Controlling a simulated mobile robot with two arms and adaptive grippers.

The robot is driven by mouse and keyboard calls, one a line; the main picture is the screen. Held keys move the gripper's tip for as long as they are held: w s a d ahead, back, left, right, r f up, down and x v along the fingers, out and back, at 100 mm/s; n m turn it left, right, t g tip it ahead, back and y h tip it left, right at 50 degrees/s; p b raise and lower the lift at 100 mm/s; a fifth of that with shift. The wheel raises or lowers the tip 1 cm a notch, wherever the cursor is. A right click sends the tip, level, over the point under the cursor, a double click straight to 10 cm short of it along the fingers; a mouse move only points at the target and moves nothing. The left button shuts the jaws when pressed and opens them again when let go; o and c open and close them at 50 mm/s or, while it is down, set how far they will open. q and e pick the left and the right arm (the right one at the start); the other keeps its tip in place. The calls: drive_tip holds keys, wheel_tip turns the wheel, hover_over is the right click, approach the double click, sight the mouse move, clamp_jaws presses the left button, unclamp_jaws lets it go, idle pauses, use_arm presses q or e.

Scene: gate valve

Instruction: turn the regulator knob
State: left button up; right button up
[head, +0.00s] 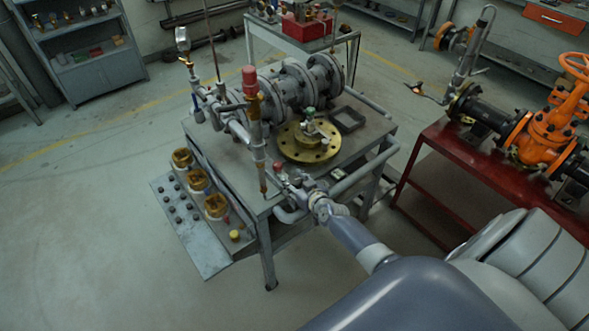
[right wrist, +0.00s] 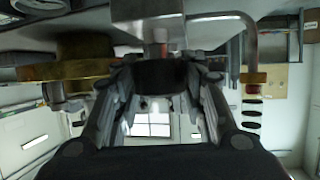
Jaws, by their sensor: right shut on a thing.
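The regulator knob (right wrist: 160,74) is a short black cylinder in the middle of the right wrist view, below a grey metal body (right wrist: 148,12) in that picture. My right gripper (right wrist: 160,92) is shut on it, with a finger on each side. In the head view my right gripper (head: 292,184) is at the front edge of the grey workbench, beside the pipework. There the knob is hidden or too small to make out. My left gripper is not in view.
The grey workbench (head: 374,118) carries pipes, a brass flange (head: 308,143) and a tall pipe with a red cap (head: 250,80). A bent pipe (right wrist: 250,35) is close to my right gripper. A red stand (head: 425,205) with an orange valve (head: 550,125) is at the right.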

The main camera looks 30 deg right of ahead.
drive_tip(key=m+h+p, duration=0.2)
drive_tip(key=shift+w+a+r+g+p, duration=0.1)
drive_tip(key=shift+a+r+g+p, duration=0.1)
drive_tip(key=shift+g+p, duration=0.15)
drive_tip(key=shift+f+m+h, duration=0.1)
drive_tip(key=shift+m+h, duration=0.6)
drive_tip(key=shift+h, duration=0.2)
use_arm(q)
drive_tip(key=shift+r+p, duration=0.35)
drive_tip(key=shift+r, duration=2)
use_arm(e)
drive_tip(key=shift+d+m+g+h, duration=0.15)
drive_tip(key=shift+m+g+h, duration=0.3)
drive_tip(key=shift+m+h, duration=0.4)
drive_tip(key=o, duration=1.1)
drive_tip(key=shift+c, duration=0.2)
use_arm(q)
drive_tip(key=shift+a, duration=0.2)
use_arm(e)
drive_tip(key=shift+f, duration=0.1)
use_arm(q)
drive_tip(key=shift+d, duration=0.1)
use_arm(e)
drive_tip(key=shift+d, duration=0.15)
